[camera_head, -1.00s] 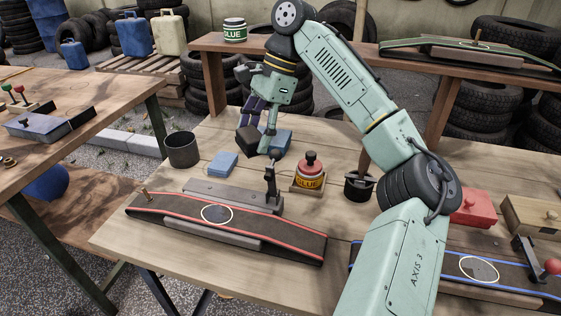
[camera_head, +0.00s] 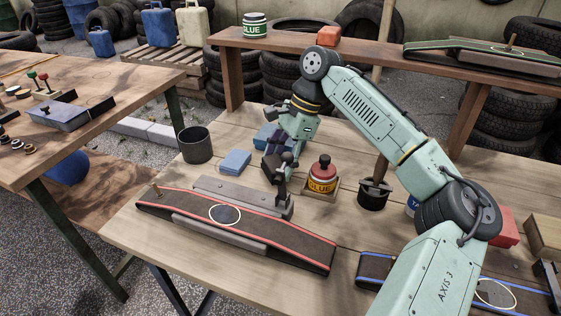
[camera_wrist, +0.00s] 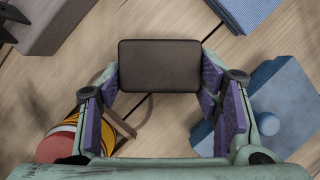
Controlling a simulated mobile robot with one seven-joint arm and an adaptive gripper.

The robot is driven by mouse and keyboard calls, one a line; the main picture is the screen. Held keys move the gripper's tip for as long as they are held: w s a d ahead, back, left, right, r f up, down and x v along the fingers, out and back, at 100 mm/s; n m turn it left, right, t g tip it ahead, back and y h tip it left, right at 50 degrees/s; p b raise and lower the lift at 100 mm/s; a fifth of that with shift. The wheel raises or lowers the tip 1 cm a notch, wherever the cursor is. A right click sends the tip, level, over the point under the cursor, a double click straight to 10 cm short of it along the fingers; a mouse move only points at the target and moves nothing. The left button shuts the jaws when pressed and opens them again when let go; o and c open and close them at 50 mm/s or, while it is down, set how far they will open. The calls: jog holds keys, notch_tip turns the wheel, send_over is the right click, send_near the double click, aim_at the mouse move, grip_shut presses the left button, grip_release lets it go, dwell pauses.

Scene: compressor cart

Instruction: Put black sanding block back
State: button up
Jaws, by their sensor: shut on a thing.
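The black sanding block (camera_wrist: 160,66) is between the purple-padded fingers of my gripper (camera_wrist: 162,78), shut on its two sides, in the wrist view. In the head view my gripper (camera_head: 273,162) is over the bench behind the red-edged sanding belt (camera_head: 285,238), with the dark block (camera_head: 270,167) partly hidden by the arm. The block looks held above the boards; its exact height is hard to tell.
A blue knobbed block (camera_wrist: 265,110) and a light blue block (camera_head: 235,162) lie close by. A dark cup (camera_head: 195,145) stands left. A shelf (camera_head: 380,50) spans the back.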

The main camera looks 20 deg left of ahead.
jog(key=shift+f, duration=0.2)
jog(key=o, duration=1.1)
jog(key=shift+f, duration=0.1)
jog(key=v, duration=1.2)
jog(key=shift+a, duration=0.1)
jog(key=shift+s, duration=0.1)
